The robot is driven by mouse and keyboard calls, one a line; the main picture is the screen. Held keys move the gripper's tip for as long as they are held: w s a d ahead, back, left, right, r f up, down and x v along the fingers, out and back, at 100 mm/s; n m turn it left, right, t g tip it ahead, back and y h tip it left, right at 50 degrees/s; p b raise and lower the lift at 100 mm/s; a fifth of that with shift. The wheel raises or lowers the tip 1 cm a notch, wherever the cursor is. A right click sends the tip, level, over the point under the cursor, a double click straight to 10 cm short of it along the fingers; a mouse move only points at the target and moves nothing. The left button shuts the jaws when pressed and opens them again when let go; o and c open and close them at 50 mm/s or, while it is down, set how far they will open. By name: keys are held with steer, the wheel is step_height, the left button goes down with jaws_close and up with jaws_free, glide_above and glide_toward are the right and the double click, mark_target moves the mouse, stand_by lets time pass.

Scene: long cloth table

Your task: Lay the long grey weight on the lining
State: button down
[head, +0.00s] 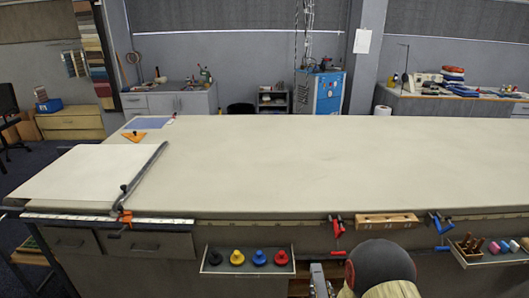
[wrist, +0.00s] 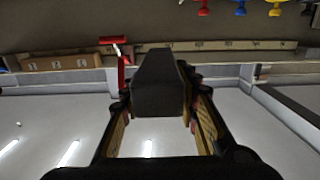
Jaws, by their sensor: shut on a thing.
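My gripper (wrist: 158,108) is shut on a dark grey, long block (wrist: 158,72), which looks like the grey weight; it points away from the wrist camera, between the two fingers. Its far end is foreshortened, so its full length cannot be told. In the head view my arm hides most of the gripper, low at the front of the table. A large pale sheet (head: 75,178), which seems to be the lining, lies flat at the table's left end. The gripper is well to the right of it and apart from it.
A dark bar (head: 145,175) with an orange clamp lies along the sheet's right edge. An orange triangle (head: 134,137) and a bluish sheet (head: 148,123) lie behind. Red clamps (head: 336,228), a wooden block (head: 387,220) and a knob tray (head: 247,262) line the front. The tabletop's middle is clear.

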steer(key=shift+s+f, duration=1.25)
steer(key=shift+f, duration=0.15)
